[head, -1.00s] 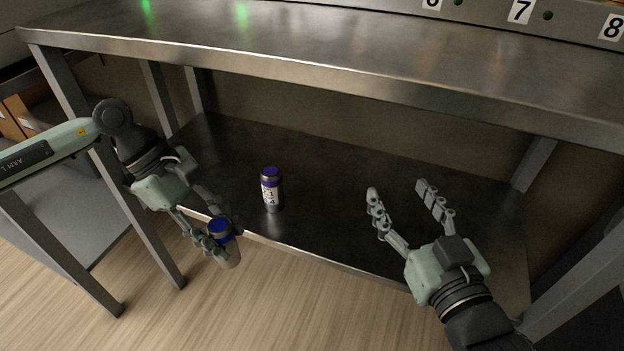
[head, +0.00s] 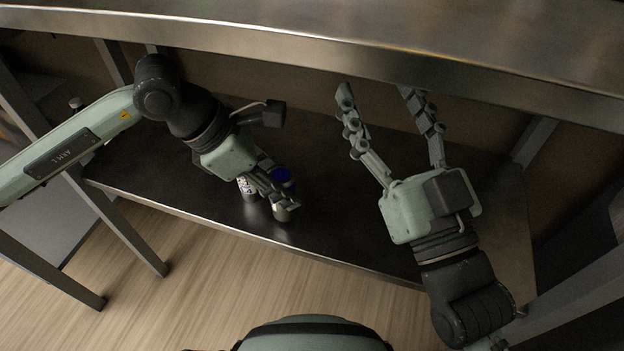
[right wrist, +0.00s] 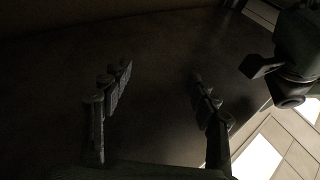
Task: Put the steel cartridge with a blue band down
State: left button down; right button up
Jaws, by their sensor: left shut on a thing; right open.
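The steel cartridge with a blue band (head: 282,177) is in my left gripper (head: 284,194), over the front part of the lower shelf in the head view. Its blue top and steel lower end show; fingers hide its middle. I cannot tell whether its base touches the shelf. A second steel cartridge, with a white label (head: 246,188), stands just to its left, partly hidden by my left gripper. My right gripper (head: 386,88) is open and empty above the shelf to the right, its fingers spread; it also shows open in the right wrist view (right wrist: 160,80).
The lower shelf (head: 345,232) is clear to the right of the cartridges. The upper steel bench top (head: 400,45) overhangs the shelf at the back. Table legs stand at left and right. Wooden floor (head: 190,270) lies in front of the shelf edge.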

pick_arm(q)
jog(key=shift+w+d, duration=0.25)
jog(key=shift+d, duration=0.45)
jog(key=d, duration=0.2)
jog(key=w+d, duration=0.1)
jog(key=shift+d, duration=0.4)
jog(key=shift+a+f, duration=0.15)
jog(key=shift+f, duration=0.55)
pick_arm(e)
jog(key=shift+f, duration=0.1)
pick_arm(q)
jog(key=shift+f, duration=0.15)
jog(key=c, duration=1.3)
grip_release()
pick_arm(e)
jog(key=shift+r, duration=0.25)
